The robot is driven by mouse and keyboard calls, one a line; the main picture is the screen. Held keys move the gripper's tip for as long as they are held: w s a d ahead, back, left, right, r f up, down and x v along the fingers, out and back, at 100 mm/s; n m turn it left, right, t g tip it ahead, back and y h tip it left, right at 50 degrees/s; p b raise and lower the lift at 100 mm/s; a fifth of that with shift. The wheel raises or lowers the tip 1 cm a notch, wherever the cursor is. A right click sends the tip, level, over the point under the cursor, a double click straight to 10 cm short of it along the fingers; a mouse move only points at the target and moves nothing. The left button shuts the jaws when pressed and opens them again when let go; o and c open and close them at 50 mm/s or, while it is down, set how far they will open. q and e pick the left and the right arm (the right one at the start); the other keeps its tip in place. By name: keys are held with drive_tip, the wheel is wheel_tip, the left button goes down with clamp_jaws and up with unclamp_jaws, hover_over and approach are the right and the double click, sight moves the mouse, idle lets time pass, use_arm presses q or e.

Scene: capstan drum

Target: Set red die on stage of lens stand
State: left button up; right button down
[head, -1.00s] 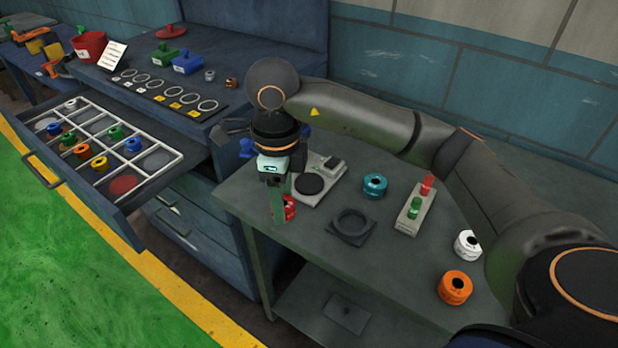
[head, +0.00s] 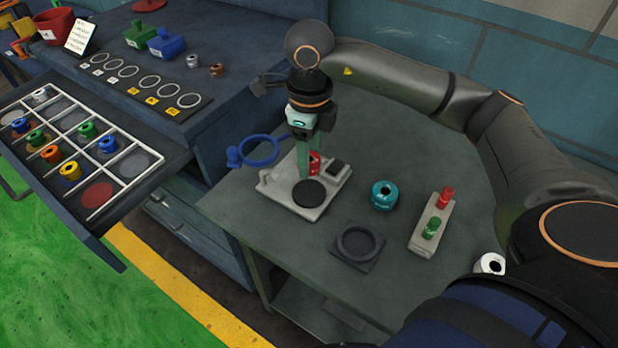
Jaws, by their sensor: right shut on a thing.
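The red die (head: 314,160) is partly hidden between the fingers of my right gripper (head: 308,166), which is shut on it. The lens stand has a pale base (head: 276,189), a round black stage (head: 309,193) and a blue lens ring (head: 259,150) at its left. My right gripper points down over the stand, and the die appears just behind the stage in the picture. The height of the die above the base is hard to tell. My left gripper is not in view.
A teal die (head: 383,195), a block with red and green pegs (head: 431,222) and a black ring fixture (head: 357,244) stand on the table right of the stand. A white die (head: 490,264) is near my arm. An open drawer (head: 98,215) with colored dies is at left.

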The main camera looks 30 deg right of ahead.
sight(309, 192)
drive_tip(key=shift+f, duration=3.5)
drive_tip(key=shift+f, duration=0.2)
drive_tip(key=shift+c, duration=1.4)
unclamp_jaws()
wheel_tip(309, 192, up, 12)
drive_tip(key=shift+r, duration=0.25)
